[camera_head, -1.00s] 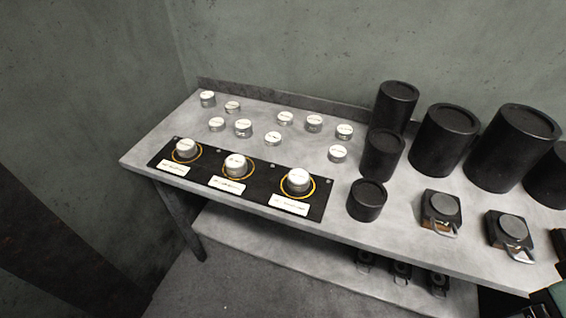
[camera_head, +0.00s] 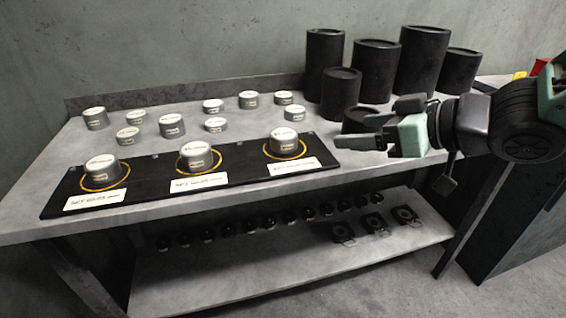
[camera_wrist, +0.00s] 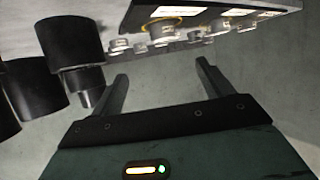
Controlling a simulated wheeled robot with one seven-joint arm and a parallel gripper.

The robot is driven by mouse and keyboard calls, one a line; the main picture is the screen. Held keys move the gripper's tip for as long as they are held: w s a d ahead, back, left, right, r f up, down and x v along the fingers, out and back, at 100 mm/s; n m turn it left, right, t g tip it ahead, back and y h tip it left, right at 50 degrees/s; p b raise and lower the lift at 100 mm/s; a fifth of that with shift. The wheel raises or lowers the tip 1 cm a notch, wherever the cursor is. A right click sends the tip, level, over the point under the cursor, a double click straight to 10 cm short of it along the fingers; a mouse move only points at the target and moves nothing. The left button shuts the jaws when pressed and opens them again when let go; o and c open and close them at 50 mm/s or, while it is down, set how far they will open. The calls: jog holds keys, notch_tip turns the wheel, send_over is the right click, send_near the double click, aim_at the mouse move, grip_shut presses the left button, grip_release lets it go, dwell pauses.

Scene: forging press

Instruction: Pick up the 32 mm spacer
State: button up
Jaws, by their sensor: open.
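Several short silver spacers with white tops stand loose on the grey bench (camera_head: 50,190), among them one at the back left (camera_head: 95,120) and one at the right (camera_head: 294,114). Three more sit in yellow rings on a black panel (camera_head: 140,190): left (camera_head: 101,170), middle (camera_head: 196,156) and right (camera_head: 284,143). Their markings are too small to read, so I cannot tell which is the 32 mm spacer. My gripper (camera_head: 366,123) is open and empty, right of the spacers, its fingers pointing left. In the wrist view, nothing is between its fingers (camera_wrist: 162,72); several spacers show beyond.
Black cylinders (camera_head: 375,70) of several sizes stand at the back right, close to my gripper; a short one (camera_head: 358,118) is partly hidden behind it. White label plates (camera_head: 95,198) lie along the panel's front. A lower shelf (camera_head: 260,270) holds small dark items.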

jog(key=p+x, duration=0.4)
jog(key=p, duration=0.5)
jog(key=shift+w+a, duration=0.15)
jog(key=shift+a, duration=0.25)
send_near(284, 134)
jog(key=shift+w+a+f+y+b, duration=0.3)
jog(key=shift+w+a+f+b, duration=0.15)
jog(key=shift+w+a+f, duration=0.65)
jog(key=shift+p+x, duration=0.3)
jog(key=shift+x, duration=2.4)
jog(key=shift+w+r, duration=0.15)
jog(key=shift+r, duration=0.1)
jog(key=c, duration=1.6)
